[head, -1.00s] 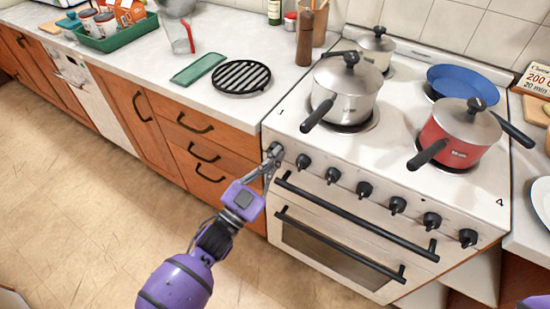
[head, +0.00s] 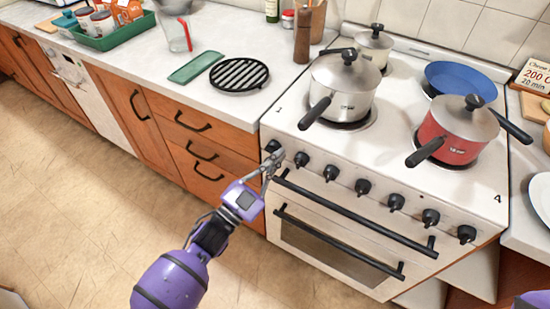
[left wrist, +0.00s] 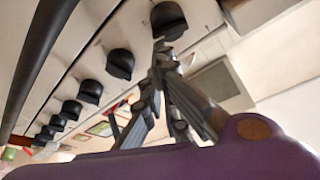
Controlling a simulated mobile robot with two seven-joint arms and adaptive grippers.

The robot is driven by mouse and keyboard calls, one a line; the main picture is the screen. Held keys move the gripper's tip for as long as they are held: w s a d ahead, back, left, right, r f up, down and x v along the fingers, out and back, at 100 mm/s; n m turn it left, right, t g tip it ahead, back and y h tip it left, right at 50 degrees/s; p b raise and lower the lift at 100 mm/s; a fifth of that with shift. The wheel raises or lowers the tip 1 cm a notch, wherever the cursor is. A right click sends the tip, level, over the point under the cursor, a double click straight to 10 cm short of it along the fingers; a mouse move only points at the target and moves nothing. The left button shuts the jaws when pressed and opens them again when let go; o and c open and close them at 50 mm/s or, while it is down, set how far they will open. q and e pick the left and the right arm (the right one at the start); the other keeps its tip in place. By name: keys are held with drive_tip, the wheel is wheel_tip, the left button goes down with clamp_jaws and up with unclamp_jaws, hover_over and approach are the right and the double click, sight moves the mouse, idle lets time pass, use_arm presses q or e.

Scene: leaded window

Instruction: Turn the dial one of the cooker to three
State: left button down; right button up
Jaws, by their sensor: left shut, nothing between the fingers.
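The white cooker (head: 285,112) has a row of several black dials along its front edge. The leftmost dial (head: 273,146), by the corner marked 1, appears to be dial one; its setting is too small to read. My left gripper (head: 274,158) is shut and empty, with its fingertips just below and in front of this dial. In the left wrist view, the shut fingertips (left wrist: 163,48) are close beneath the end dial (left wrist: 168,20); I cannot tell whether they touch it. My right gripper is not in view.
The neighbouring dial (head: 302,159) is close to the right of my fingers. A black oven handle (head: 355,213) runs below the dials. A steel pot (head: 345,90) and a red pot (head: 458,135) stand on the hob, their handles pointing forward. The floor in front is clear.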

use_arm(q)
drive_tip(key=shift+d+f+m+g, duration=0.1)
drive_tip(key=shift+f+m+g, duration=0.1)
drive_tip(key=shift+m, duration=0.35)
drive_tip(key=shift+f+m+g, duration=0.1)
drive_tip(key=shift+m+g, duration=0.1)
drive_tip(key=shift+m, duration=0.35)
drive_tip(key=m, duration=0.1)
drive_tip(key=f+m+g, duration=0.1)
drive_tip(key=m, duration=0.1)
drive_tip(key=shift+s+d, duration=0.1)
drive_tip(key=shift+s, duration=0.05)
drive_tip(key=shift+f+m+g+h, duration=0.25)
drive_tip(key=shift+m+g, duration=0.25)
drive_tip(key=shift+m, duration=0.5)
drive_tip(key=shift+f+m+g+p, duration=0.2)
drive_tip(key=shift+f+m+p, duration=0.05)
drive_tip(key=shift+m, duration=0.55)
drive_tip(key=shift+f+m+g+p, duration=0.2)
drive_tip(key=shift+f+m, duration=0.05)
drive_tip(key=shift+m, duration=0.55)
drive_tip(key=shift+a+f+m+g+y+p, duration=0.1)
drive_tip(key=shift+f+m+g+y+p, duration=0.2)
drive_tip(key=shift+m, duration=0.6)
drive_tip(key=shift+a+f+m+g+y+p, duration=0.15)
drive_tip(key=shift+f+m+y, duration=0.15)
drive_tip(key=shift+m, duration=0.6)
idle(2.0)
